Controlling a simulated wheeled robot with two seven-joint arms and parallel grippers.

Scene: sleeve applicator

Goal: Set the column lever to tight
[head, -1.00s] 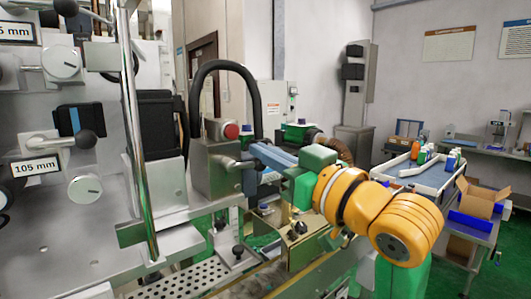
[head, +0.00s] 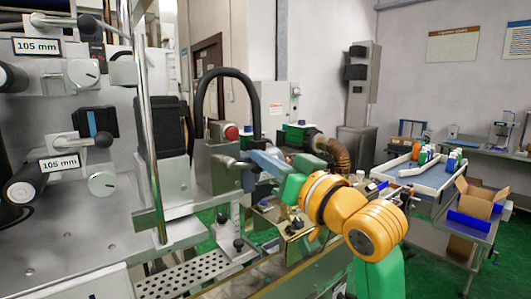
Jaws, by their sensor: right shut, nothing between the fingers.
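The grey column head (head: 222,178) stands in the middle of the head view, with a red knob on top. A short grey lever (head: 231,161) sticks out across its front. My right gripper (head: 256,163) comes in from the right, its blue-grey fingers shut and empty. The fingertips are close to the lever's right end; I cannot tell whether they touch it. The fingers hide part of the column's right side. No tight or loose marking is readable. My left gripper is not in view.
The machine panel (head: 95,210) with knobs and "105 mm" labels fills the left. A vertical chrome post (head: 150,140) stands before it. A black hose (head: 226,72) arches over the column. A perforated plate (head: 185,277) lies below. A white tray (head: 447,176) with bottles is at right.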

